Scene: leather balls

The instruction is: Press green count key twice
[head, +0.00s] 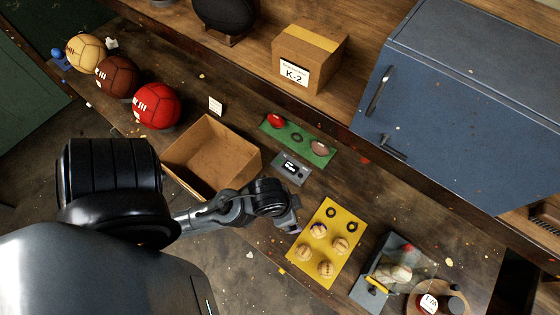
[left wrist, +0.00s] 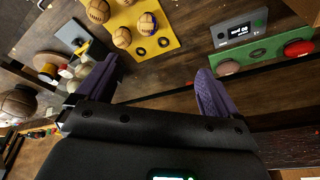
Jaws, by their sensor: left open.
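A green panel (head: 308,142) lies on the bench with a red domed button (head: 276,120), a dark ring (head: 297,137) and a dull pinkish disc (head: 320,148). No green-coloured key can be made out on it. A grey counter box (head: 290,169) with a small display lies beside it. The left wrist view shows the red button (left wrist: 299,48), pinkish disc (left wrist: 228,67) and counter box (left wrist: 238,30) at the right. My left gripper (head: 291,218) is open and empty, between the counter box and the yellow tray; its purple fingers (left wrist: 156,76) are spread apart. My right gripper is not in view.
An open cardboard box (head: 253,161) stands left of the counter box. A yellow tray (head: 344,213) holds several small tan balls. A blue cabinet (head: 470,100) stands behind. Three larger balls, one a red ball (head: 156,105), sit at the upper left.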

